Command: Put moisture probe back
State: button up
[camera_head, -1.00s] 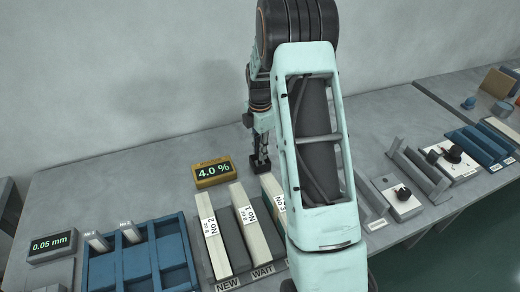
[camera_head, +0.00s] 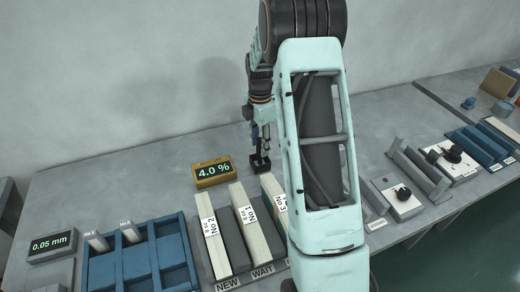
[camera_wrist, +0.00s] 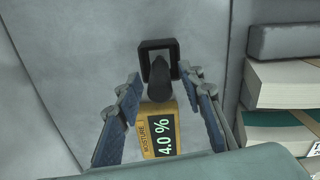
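The moisture probe (camera_wrist: 160,80) is a dark, tapered piece. In the wrist view it stands in a small black square holder (camera_wrist: 145,45) on the table. The holder also shows in the head view (camera_head: 260,169). My gripper (camera_wrist: 161,82) has its two blue fingers apart, one on each side of the probe, with visible gaps. In the head view my gripper (camera_head: 262,143) is just above the holder, partly hidden by my arm. The yellow moisture meter (camera_head: 213,172) reads 4.0 % and lies beside the holder; it also shows in the wrist view (camera_wrist: 149,145).
Labelled pale blocks (camera_head: 214,248) stand in a rack near the front. A blue divided tray (camera_head: 103,272) and a 0.05 mm display (camera_head: 52,246) are at the left. Fixtures with knobs (camera_head: 403,201) are to the right. The back table strip is clear.

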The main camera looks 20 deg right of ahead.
notch_tip(320, 180, up, 9)
jog(key=shift+r, duration=0.2)
dwell(0.4)
